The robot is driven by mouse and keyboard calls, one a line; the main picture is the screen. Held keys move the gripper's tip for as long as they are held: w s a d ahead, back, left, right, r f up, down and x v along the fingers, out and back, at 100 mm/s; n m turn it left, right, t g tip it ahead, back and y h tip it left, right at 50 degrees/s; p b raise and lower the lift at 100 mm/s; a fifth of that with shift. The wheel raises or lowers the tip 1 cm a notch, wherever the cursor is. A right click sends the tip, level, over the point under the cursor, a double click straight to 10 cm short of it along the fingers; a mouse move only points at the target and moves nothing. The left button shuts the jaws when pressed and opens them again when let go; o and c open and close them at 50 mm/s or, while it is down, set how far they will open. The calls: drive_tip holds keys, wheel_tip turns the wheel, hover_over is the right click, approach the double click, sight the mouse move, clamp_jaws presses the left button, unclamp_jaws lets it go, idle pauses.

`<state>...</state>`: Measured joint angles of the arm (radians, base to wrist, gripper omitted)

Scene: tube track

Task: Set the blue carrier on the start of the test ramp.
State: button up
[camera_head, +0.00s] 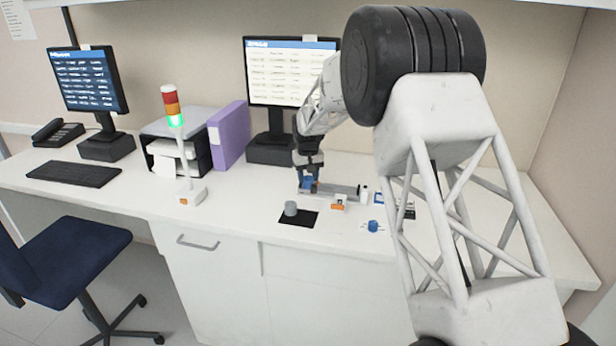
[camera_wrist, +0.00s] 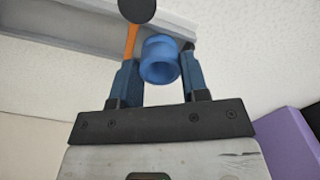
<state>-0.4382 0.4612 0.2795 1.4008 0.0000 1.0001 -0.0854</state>
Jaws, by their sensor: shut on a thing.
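My gripper (camera_wrist: 160,85) is shut on the blue carrier (camera_wrist: 160,62), a short blue cylinder with a hollow end, held between the two fingertips. In the head view my gripper (camera_head: 308,183) is low over the left end of the grey test ramp (camera_head: 335,190). In the wrist view the ramp (camera_wrist: 80,32) is a grey channel just beyond the carrier. I cannot tell whether the carrier touches the ramp. An orange bar with a black round end (camera_wrist: 135,10) stands by the carrier, close to the left finger.
A grey cylinder (camera_head: 291,208) stands on a black mat (camera_head: 298,220) in front of the ramp. A small orange and white box (camera_head: 338,202) and a blue piece (camera_head: 373,226) are to its right. A purple binder (camera_head: 230,133) and monitor (camera_head: 291,75) stand behind.

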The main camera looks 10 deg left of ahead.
drive_tip(key=shift+f, duration=0.1)
drive_tip(key=o, duration=0.9)
drive_tip(key=shift+c, duration=0.2)
wheel_tip(320, 180, up, 8)
idle(0.6)
drive_tip(key=shift+f, duration=0.1)
idle(0.4)
